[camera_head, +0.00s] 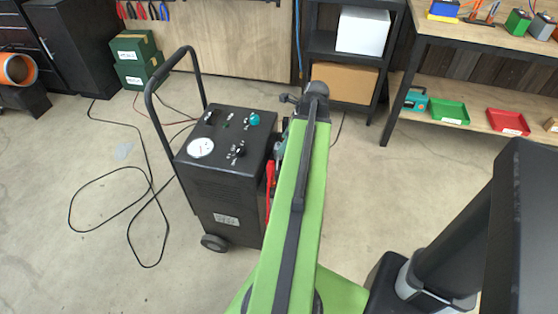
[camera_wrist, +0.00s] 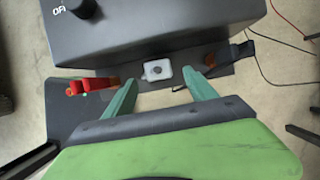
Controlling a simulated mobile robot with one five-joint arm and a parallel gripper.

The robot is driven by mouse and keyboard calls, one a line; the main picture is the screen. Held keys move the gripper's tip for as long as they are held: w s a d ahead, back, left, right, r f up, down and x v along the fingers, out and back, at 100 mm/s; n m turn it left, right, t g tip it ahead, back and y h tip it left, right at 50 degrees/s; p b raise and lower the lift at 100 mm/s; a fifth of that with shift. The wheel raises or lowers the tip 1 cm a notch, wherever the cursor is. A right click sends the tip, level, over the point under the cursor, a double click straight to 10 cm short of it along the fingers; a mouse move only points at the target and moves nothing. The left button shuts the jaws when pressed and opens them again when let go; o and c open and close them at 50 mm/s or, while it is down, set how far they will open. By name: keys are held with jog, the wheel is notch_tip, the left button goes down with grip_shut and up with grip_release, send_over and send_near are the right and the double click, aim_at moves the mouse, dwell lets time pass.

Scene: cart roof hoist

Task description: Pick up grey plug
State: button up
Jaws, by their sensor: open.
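A small light-grey square piece with a dark round centre, which looks like the grey plug (camera_wrist: 158,70), sits against the side of the black cart (camera_head: 225,145) in the wrist view. The cart's dark body fills the top of the wrist view. My gripper (camera_wrist: 162,84) is open, with its two teal fingers pointing at the cart and the grey piece just beyond and between their tips. Nothing is between the fingers. In the head view my green arm hides the plug and most of the gripper.
A red clamp (camera_wrist: 92,87) is left of the fingers and a dark clamp (camera_wrist: 236,54) is right, both close by. Black cable (camera_head: 150,200) loops on the floor left of the cart. A workbench (camera_head: 480,50) and shelf (camera_head: 345,80) stand behind.

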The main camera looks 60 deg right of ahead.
jog(key=b+x, duration=0.4)
jog(key=x, duration=0.1)
jog(key=shift+w+a+f+b, duration=0.1)
jog(key=shift+w+f+b, duration=0.05)
jog(key=shift+w+b, duration=0.15)
grip_shut()
